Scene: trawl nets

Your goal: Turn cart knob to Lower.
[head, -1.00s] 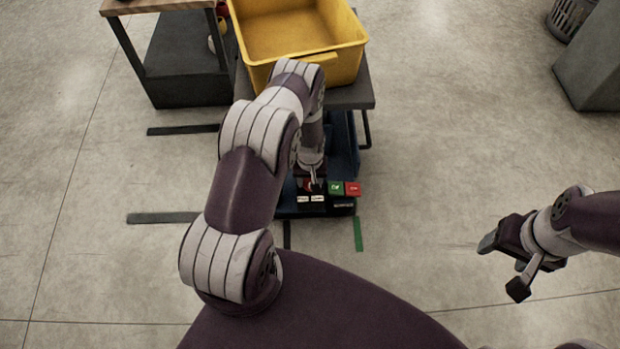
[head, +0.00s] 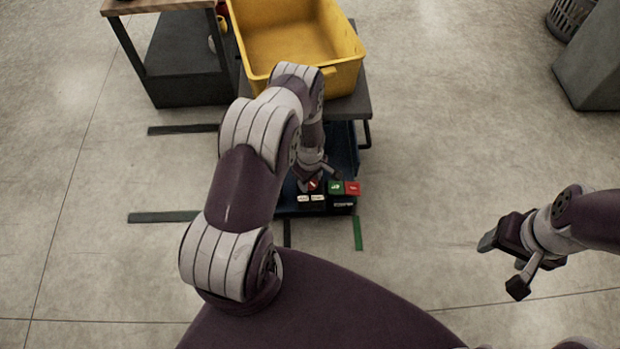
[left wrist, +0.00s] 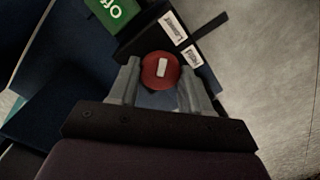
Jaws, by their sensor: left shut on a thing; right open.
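The cart's red knob (left wrist: 160,71) with a white pointer mark sits between my left gripper's fingers (left wrist: 160,85) in the left wrist view. The fingers are shut on its sides. The white mark runs nearly upright in that picture. Two white labels, one seeming to read Lower (left wrist: 173,27), the other (left wrist: 192,57) too blurred to read surely, lie above and right of the knob. In the head view the knob (head: 313,185) shows partly beside my left gripper (head: 311,179). My right gripper (head: 502,262) is open and empty, away at the right.
A wooden-topped table (head: 160,4) stands at the back left.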

